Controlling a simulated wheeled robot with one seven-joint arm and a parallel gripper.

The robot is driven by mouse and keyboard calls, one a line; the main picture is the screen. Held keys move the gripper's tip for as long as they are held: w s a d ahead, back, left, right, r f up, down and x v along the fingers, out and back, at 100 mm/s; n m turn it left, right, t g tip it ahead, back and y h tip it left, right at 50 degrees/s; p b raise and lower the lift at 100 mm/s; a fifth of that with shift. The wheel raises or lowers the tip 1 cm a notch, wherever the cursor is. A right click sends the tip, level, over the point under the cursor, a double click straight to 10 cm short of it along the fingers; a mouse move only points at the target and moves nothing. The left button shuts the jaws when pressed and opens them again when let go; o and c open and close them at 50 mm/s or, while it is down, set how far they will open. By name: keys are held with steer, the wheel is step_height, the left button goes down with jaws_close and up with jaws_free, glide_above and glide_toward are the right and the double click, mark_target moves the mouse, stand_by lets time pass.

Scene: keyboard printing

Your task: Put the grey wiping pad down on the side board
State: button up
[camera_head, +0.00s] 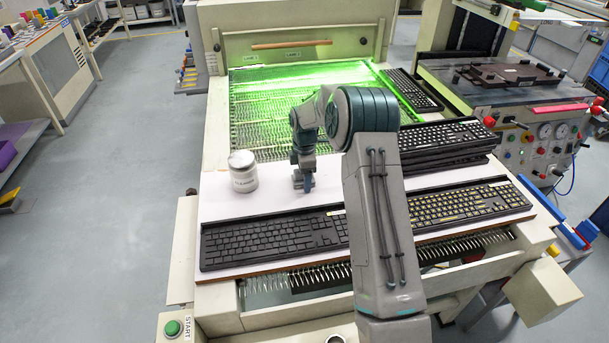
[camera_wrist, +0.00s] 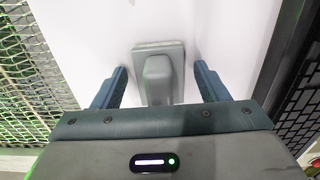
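The grey wiping pad (camera_wrist: 158,75) has a flat base and a raised handle. It appears to rest on the white board (camera_wrist: 100,30) in the wrist view. My gripper (camera_wrist: 160,84) is open around the pad's handle, one finger on each side, with white gaps between the fingers and the handle. In the head view my gripper (camera_head: 304,181) is low over the white board (camera_head: 272,197), and the pad is hard to tell from the fingers. I cannot tell which surface is the side board, though this white board is the likely one.
A lidded white jar (camera_head: 243,172) stands left of my gripper. A black keyboard (camera_head: 270,238) and one with yellowish markings (camera_head: 465,204) lie along the front. Stacked keyboards (camera_head: 445,142) are at the right. A green-lit mesh belt (camera_head: 270,110) lies behind.

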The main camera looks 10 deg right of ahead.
steer(key=shift+r, duration=0.1)
step_height(320, 180, up, 11)
steer(key=shift+f+b, duration=0.1)
steer(key=shift+b, duration=0.45)
steer(key=s+a+r+m+t, duration=0.1)
steer(key=s+r+m, duration=0.85)
steer(key=s, duration=0.75)
steer(key=s+f+m+t, duration=0.1)
steer(key=s+m, duration=0.7)
steer(key=s, duration=1.3)
steer(key=shift+d+f+m+t, duration=0.2)
steer(key=shift+m+t, duration=0.15)
steer(key=shift+t, duration=0.15)
steer(key=shift+d, duration=0.15)
